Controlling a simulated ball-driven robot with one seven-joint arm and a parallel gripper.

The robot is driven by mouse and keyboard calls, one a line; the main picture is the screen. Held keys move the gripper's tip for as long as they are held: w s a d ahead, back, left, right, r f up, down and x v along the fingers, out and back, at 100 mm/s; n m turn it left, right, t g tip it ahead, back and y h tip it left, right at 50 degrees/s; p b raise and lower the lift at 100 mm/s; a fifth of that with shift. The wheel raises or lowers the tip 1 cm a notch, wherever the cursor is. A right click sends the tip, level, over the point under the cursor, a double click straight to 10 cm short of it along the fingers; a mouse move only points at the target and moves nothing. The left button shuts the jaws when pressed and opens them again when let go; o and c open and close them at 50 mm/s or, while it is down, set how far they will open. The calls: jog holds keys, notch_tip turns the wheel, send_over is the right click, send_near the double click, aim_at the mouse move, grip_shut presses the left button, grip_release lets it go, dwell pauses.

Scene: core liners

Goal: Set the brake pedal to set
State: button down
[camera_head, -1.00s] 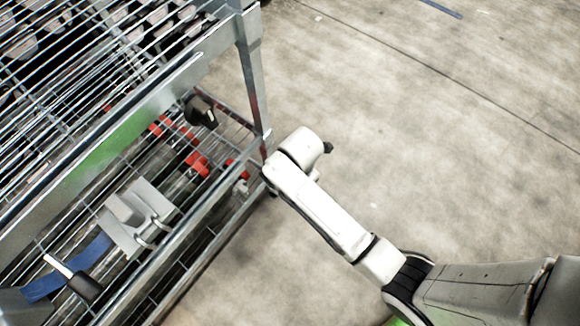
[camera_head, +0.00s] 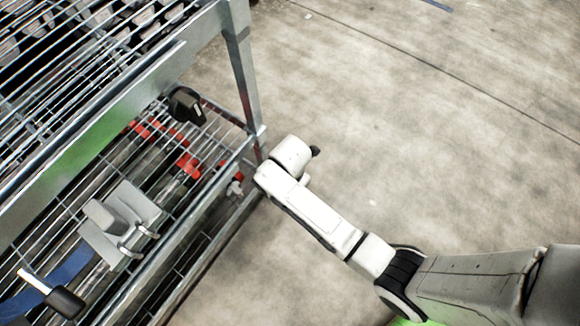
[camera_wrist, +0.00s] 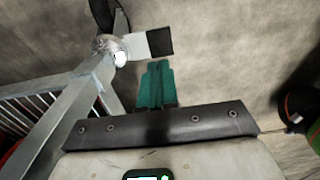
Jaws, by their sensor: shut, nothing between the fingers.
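The brake pedal (camera_wrist: 148,45) shows in the wrist view as a flat tab, pale at the left and black at the right end. It sticks out from the caster's metal hub (camera_wrist: 112,47) at the foot of the rack leg. My gripper (camera_wrist: 157,66) has teal fingers, closed together and empty. The fingertips appear just below the pedal in the picture; whether they touch it I cannot tell. In the head view my arm hides the gripper, and the pedal cannot be made out.
A metal wire rack (camera_head: 240,75) fills the left of the head view, with grey, black and red items on its lower shelf. Its frame (camera_wrist: 60,100) also shows at the left of the wrist view. The concrete floor (camera_head: 430,130) to the right is clear.

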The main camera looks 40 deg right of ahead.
notch_tip(320, 180, down, 8)
jog(key=b, duration=0.4)
jog(key=shift+r, duration=0.2)
jog(key=shift+s, duration=0.1)
jog(key=shift+s+d+f+t+y+p, duration=0.15)
jog(key=shift+f+t+p, duration=0.1)
jog(key=shift+t, duration=0.25)
jog(key=shift+s+a+f+t+y+p, duration=0.15)
jog(key=shift+f+t+p, duration=0.1)
jog(key=shift+t, duration=0.25)
jog(key=shift+s+d+f+t+y, duration=0.1)
jog(key=shift+f+t+y, duration=0.1)
jog(key=shift+f+t, duration=0.3)
jog(key=shift+s+d+f+t+y, duration=0.1)
jog(key=shift+f+t+y, duration=0.15)
jog(key=shift+t, duration=0.45)
jog(key=shift+f, duration=0.2)
jog(key=shift+f, duration=0.3)
jog(key=shift+s, duration=0.1)
